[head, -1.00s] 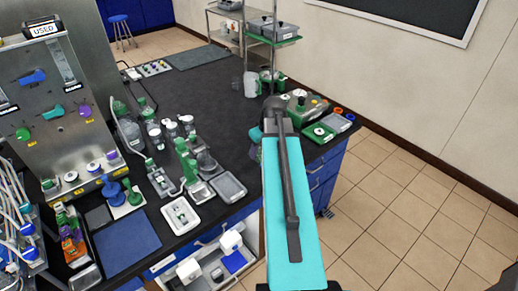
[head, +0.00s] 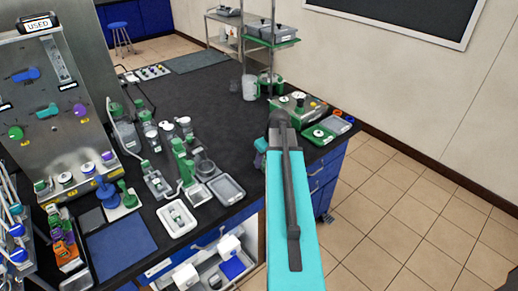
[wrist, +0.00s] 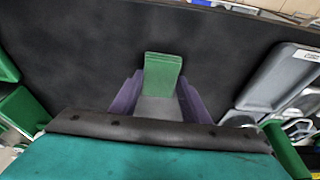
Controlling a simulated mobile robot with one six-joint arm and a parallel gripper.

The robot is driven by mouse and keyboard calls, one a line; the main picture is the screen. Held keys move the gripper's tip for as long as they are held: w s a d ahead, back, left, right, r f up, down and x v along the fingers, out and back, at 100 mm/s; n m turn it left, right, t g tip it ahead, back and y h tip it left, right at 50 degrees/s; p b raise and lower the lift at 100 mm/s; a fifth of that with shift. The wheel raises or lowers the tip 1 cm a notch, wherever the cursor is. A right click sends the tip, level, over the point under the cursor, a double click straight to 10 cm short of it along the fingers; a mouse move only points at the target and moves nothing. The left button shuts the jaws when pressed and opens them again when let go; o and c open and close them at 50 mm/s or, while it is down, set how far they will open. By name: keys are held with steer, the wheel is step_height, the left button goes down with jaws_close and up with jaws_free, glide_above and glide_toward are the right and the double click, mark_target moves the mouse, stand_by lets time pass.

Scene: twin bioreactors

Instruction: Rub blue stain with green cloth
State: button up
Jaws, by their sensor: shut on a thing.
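My gripper (wrist: 160,98) has purple fingers and is shut on the folded green cloth (wrist: 163,72) in the wrist view. The cloth sticks out beyond the fingertips, over the dark bench top. I cannot tell whether it touches the surface. In the head view my teal arm hides most of the gripper and the cloth. I cannot make out a blue stain in either current view.
The black bench top (head: 222,110) has a clear middle stretch. Bottles, green-capped parts and a grey tray (head: 226,188) crowd its left and front. A white jug (head: 249,88) and a green device (head: 297,107) stand at the right. Grey trays (wrist: 277,78) flank the wrist view's right.

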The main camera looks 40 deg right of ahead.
steer(key=shift+s+d, duration=0.15)
steer(key=shift+d, duration=1.75)
steer(key=shift+a, duration=3.65)
steer(key=r, duration=0.1)
steer(key=r+p, duration=0.1)
steer(key=shift+w+r, duration=0.3)
steer(key=shift+r, duration=0.1)
steer(key=shift+s+d+r+p, duration=0.1)
steer(key=shift+r+p, duration=0.8)
steer(key=shift+r, duration=0.45)
steer(key=shift+s+r+p, duration=0.1)
steer(key=shift+r+p, duration=0.8)
steer(key=shift+r, duration=0.45)
steer(key=shift+w, duration=0.1)
